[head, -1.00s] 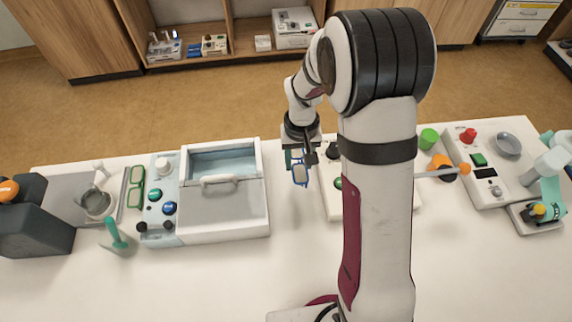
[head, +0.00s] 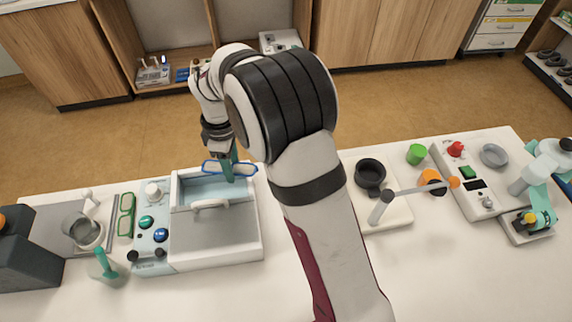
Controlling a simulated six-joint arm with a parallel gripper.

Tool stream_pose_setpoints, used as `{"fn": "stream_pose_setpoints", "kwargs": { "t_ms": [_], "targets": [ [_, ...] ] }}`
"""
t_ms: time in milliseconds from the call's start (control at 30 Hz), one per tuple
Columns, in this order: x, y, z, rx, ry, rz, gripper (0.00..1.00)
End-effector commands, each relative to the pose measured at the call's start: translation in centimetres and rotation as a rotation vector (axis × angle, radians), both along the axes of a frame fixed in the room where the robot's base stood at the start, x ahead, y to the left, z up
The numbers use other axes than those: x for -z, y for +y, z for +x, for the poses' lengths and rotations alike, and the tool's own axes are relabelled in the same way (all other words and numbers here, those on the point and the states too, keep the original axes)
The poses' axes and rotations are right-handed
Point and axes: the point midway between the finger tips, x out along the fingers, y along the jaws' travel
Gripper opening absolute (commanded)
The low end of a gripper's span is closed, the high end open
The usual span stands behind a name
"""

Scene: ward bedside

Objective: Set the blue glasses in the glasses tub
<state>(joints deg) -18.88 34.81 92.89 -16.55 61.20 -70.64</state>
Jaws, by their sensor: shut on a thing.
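The blue glasses (head: 210,168) are held in my gripper (head: 229,170), which is shut on them. They lie across the picture at the far edge of the white glasses tub (head: 257,222). They appear to be above the tub's open, pale blue compartment (head: 195,193); their exact height is hard to tell. My gripper hides the middle of the glasses. The near part of the tub is covered by a grey panel with a white handle (head: 210,204).
Green glasses (head: 126,215) lie left of the tub's knob panel (head: 152,222). A teal upright item (head: 106,264) stands near them. A black round pot (head: 370,173) stands on a white base to the right. Bare table lies between tub and base.

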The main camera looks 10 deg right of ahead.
Motion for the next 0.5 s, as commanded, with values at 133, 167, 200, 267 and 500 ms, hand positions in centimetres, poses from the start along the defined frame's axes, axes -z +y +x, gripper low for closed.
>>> {"fn": "stream_pose_setpoints", "kwargs": {
  "t_ms": [133, 167, 200, 267, 500],
  "targets": [
    [0.1, 4.1, -0.1, -0.22, 0.0, 0.001, 0.0],
    [0.1, 4.5, -0.2, -0.246, 0.0, 0.001, 0.0],
    [0.1, 4.9, -0.2, -0.268, 0.001, 0.0, 0.0],
    [0.4, 5.1, -0.3, -0.287, 0.002, 0.001, 0.0],
    [3.1, 5.1, -0.3, -0.287, 0.003, 0.0, 0.0]
  ]
}}
